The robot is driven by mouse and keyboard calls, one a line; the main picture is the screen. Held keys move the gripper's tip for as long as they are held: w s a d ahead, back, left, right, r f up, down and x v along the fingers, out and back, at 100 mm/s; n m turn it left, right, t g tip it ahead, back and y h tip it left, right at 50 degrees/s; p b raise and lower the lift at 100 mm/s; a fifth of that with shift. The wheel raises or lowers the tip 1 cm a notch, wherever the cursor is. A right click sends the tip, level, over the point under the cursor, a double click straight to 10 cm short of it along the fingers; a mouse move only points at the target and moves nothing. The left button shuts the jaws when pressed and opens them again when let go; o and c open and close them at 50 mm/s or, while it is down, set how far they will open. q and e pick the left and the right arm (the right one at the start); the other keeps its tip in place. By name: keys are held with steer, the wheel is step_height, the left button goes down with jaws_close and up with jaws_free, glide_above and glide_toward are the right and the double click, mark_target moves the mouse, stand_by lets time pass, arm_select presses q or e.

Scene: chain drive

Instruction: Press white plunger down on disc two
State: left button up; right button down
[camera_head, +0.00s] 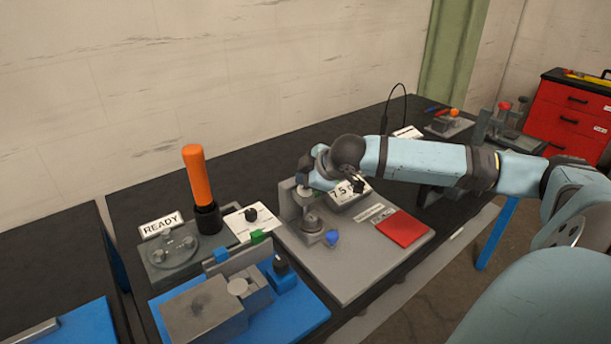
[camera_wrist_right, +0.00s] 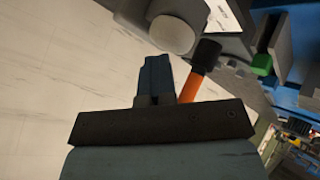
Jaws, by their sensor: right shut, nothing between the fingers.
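My right gripper (camera_head: 312,178) is shut and empty, over the back left of the grey test plate (camera_head: 352,265). In the right wrist view its closed fingers (camera_wrist_right: 156,68) point at a pale round knob (camera_wrist_right: 171,35), which appears to be the white plunger's top. The plunger (camera_head: 304,198) shows only partly in the head view, at the grey fixture just under the gripper. I cannot tell whether the fingers touch it. A round grey disc piece (camera_head: 312,224) sits in front of the fixture; no disc number is readable. My left gripper is not in view.
A blue knob (camera_head: 332,237) and a red pad (camera_head: 402,229) are on the plate. A display (camera_head: 349,193) stands behind, partly hidden by my arm. A blue tray (camera_head: 300,317) lies in front.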

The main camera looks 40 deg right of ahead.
steer(key=shift+s+f, duration=0.2)
steer(key=shift+f, duration=0.4)
steer(key=shift+a+f, duration=0.1)
steer(key=r+p, duration=0.2)
steer(key=shift+w+r+p, duration=0.2)
steer(key=shift+p, duration=0.2)
steer(key=shift+d+r+p, duration=0.2)
steer(key=shift+r+p, duration=1.1)
steer(key=shift+p, duration=0.05)
steer(key=shift+r, duration=0.2)
step_height(320, 180, up, 5)
steer(key=p, duration=0.5)
steer(key=shift+f+p, duration=0.15)
steer(key=shift+p, duration=0.25)
